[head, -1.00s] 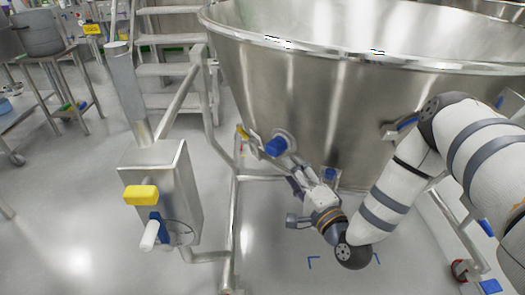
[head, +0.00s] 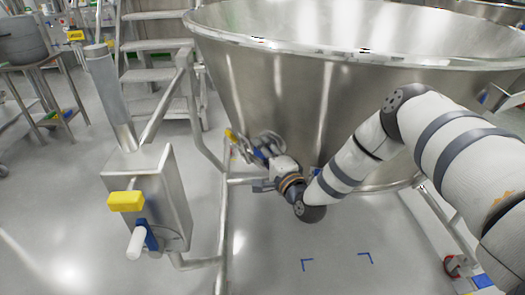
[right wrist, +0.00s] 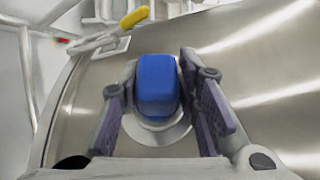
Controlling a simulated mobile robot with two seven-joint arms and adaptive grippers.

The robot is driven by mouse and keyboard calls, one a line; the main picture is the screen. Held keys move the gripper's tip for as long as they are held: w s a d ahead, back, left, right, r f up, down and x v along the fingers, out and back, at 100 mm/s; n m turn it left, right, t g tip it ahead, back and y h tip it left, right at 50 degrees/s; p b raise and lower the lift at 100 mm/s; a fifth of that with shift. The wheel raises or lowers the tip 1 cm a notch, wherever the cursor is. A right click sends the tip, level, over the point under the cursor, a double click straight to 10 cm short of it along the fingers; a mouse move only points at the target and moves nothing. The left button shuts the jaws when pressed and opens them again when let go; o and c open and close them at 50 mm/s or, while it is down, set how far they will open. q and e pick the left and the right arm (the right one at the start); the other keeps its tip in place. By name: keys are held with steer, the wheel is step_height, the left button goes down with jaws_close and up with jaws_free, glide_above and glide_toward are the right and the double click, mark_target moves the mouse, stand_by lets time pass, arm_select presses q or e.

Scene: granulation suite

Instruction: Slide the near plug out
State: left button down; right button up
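A blue plug (right wrist: 157,85) sits in a round steel fitting (right wrist: 155,130) on the curved wall of the big steel vessel (head: 290,100). My right gripper (head: 262,148) is at the vessel's lower left wall and hides most of the plug in the head view. In the right wrist view its two dark-padded fingers (right wrist: 158,75) stand on either side of the plug, with a narrow gap visible on each side. The right gripper is open around the plug. My left gripper is in no view.
A steel post box with a yellow block (head: 126,201) and a white-and-blue handle (head: 137,242) stands at the left. A yellow-ended lever (right wrist: 134,17) lies just beyond the plug. Another blue part (head: 315,173) shows low on the vessel.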

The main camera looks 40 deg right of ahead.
steer(key=shift+f, duration=0.15)
jaws_close()
steer(key=a, duration=0.1)
steer(key=s+a, duration=0.1)
steer(key=a, duration=0.1)
steer(key=shift+s+a+f+p, duration=0.1)
steer(key=shift+a+f+p, duration=0.05)
steer(key=shift+p, duration=0.15)
steer(key=o, duration=1)
jaws_free()
steer(key=s, duration=0.4)
steer(key=s+a, duration=0.1)
steer(key=s, duration=0.7)
steer(key=shift+a, duration=0.4)
